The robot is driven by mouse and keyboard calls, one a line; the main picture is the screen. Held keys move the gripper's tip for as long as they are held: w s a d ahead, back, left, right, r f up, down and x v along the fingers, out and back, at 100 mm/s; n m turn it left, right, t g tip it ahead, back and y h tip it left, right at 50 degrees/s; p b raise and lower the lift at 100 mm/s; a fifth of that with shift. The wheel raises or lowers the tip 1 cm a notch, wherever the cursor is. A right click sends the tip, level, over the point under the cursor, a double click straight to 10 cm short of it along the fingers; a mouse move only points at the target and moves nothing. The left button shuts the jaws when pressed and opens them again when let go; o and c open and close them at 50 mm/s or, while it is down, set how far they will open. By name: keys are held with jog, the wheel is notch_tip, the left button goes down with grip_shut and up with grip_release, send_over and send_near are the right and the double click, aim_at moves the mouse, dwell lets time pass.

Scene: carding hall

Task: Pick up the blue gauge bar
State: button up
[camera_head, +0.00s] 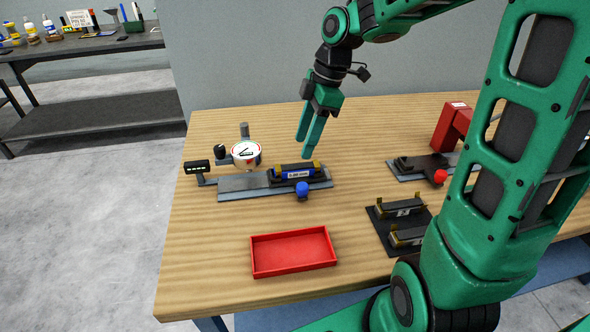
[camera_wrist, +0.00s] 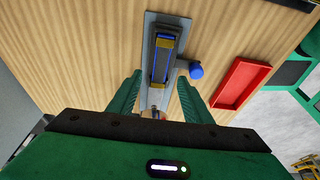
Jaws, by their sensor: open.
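The blue gauge bar (camera_head: 293,174) has a white label and lies in a black holder with brass-coloured ends, on a grey metal fixture plate (camera_head: 238,184). In the wrist view the bar (camera_wrist: 161,62) shows as a blue strip inside the holder, above and between my fingers. My gripper (camera_head: 309,152) hangs above the table, just behind and above the bar, with its green fingers pointing down. In the wrist view my gripper (camera_wrist: 160,100) is open, with no object held between its fingers. The fingers do not appear to touch the bar.
A blue knob (camera_head: 302,189) sticks out in front of the holder. A dial gauge (camera_head: 246,154) stands left of it. An empty red tray (camera_head: 292,252) lies in front. A black double holder (camera_head: 399,222) and a red-framed fixture (camera_head: 452,127) are to the right.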

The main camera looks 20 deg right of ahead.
aim_at(297, 165)
jog(key=shift+x, duration=3.4)
jog(key=shift+d, duration=0.2)
grip_shut()
